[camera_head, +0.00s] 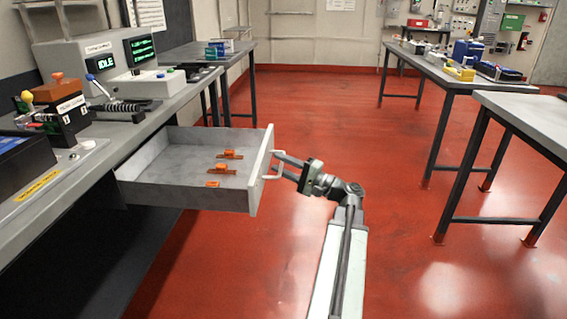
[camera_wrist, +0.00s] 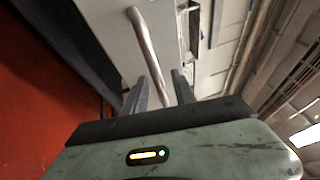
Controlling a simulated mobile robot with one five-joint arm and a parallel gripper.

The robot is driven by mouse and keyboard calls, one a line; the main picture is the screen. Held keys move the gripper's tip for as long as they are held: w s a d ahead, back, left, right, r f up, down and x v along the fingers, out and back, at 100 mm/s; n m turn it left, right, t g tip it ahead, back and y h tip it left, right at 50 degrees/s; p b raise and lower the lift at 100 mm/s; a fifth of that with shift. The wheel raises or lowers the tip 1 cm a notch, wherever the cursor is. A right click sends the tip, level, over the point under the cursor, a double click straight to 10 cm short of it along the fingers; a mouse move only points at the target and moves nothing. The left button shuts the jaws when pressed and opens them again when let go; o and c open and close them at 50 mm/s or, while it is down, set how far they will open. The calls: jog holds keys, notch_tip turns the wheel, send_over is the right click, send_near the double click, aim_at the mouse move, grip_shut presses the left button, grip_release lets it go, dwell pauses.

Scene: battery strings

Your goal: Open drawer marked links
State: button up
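A grey drawer (camera_head: 187,195) stands pulled far out from under the left bench. Several orange pieces (camera_head: 229,154) lie inside it. Its front panel (camera_head: 262,172) faces right and carries a pale bar handle (camera_head: 279,165). No label can be read on the front. My gripper (camera_head: 281,166) is at the handle, coming from the right. In the wrist view the handle bar (camera_wrist: 146,45) runs down between the two fingers of my gripper (camera_wrist: 163,76). The fingers stand apart with small gaps beside the bar; firm contact does not show.
The left bench (camera_head: 95,160) holds a console (camera_head: 95,62), levers and a dark box (camera_head: 22,160). Tables (camera_head: 520,110) stand on the right. The red floor (camera_head: 330,110) between the benches is clear.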

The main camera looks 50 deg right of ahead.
jog(key=b+v, duration=0.1)
jog(key=v, duration=0.6)
jog(key=shift+s, duration=0.4)
jog(key=shift+d+f, duration=0.1)
